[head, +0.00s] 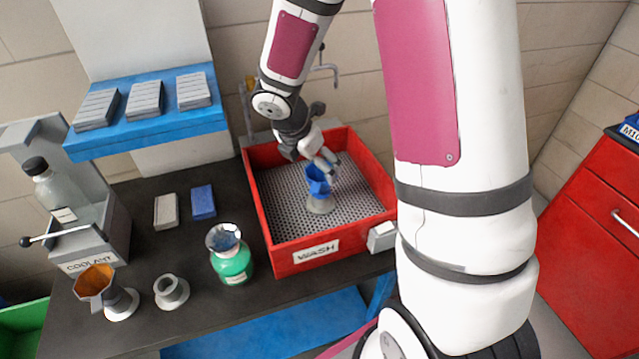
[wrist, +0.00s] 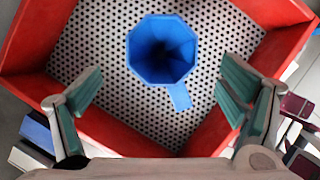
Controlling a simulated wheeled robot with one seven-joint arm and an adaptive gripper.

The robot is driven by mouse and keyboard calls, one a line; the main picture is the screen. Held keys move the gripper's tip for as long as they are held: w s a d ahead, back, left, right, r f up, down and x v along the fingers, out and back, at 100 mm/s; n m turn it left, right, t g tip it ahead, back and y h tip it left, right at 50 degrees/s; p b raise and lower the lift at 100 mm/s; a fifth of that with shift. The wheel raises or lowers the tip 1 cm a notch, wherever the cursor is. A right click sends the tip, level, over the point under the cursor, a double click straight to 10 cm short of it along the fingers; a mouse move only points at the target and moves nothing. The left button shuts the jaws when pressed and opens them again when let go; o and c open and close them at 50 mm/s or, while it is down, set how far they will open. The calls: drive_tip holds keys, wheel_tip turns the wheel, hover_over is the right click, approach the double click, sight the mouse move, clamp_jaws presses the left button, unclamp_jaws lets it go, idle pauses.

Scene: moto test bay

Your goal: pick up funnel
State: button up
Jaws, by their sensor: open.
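My gripper (head: 325,160) is open and empty. It is over the tray, at the funnel's upper end in the head view. An orange funnel (head: 95,283) sits in another grey holder (head: 122,303) at the bench's front left.
A green-filled flask (head: 231,257), an empty grey holder (head: 171,292) and grey and blue blocks (head: 203,202) stand left of the tray. A coolant stand (head: 98,215) is at far left. A blue shelf (head: 150,130) overhangs the bench. The tray's red walls surround the funnel.

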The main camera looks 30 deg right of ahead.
sight(320, 173)
drive_tip(key=shift+d+x, duration=0.15)
drive_tip(key=shift+x, duration=1.2)
drive_tip(key=shift+d+x, duration=0.15)
drive_tip(key=shift+x, duration=1.2)
drive_tip(key=shift+r, duration=0.1)
drive_tip(key=c, duration=1.4)
drive_tip(key=shift+o, duration=0.2)
wheel_tip(320, 173, up, 15)
drive_tip(key=p, duration=0.3)
drive_tip(key=shift+p, duration=0.35)
